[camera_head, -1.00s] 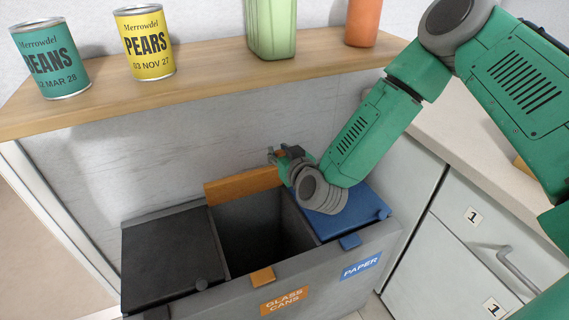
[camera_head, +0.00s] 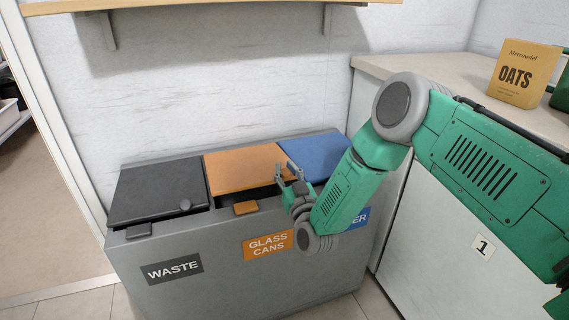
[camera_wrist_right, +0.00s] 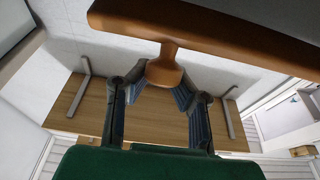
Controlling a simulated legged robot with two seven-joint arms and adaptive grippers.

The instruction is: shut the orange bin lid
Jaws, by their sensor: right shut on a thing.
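The orange lid (camera_head: 240,168) of the middle compartment is tilted over its opening, its front edge raised above the rim with a dark gap below. The grey bin (camera_head: 215,250) bears an orange GLASS CANS label. My right gripper (camera_head: 287,176) is at the lid's front right corner. In the right wrist view the lid (camera_wrist_right: 220,38) spans the top, and my right gripper (camera_wrist_right: 164,92) is shut on its orange knob (camera_wrist_right: 165,68). My left gripper is not in view.
The black WASTE lid (camera_head: 158,190) and the blue lid (camera_head: 315,155) lie down on either side. A wooden shelf (camera_head: 215,5) is on the wall above. A cabinet (camera_head: 430,230) with a counter stands close on the right, an OATS box (camera_head: 524,74) on it.

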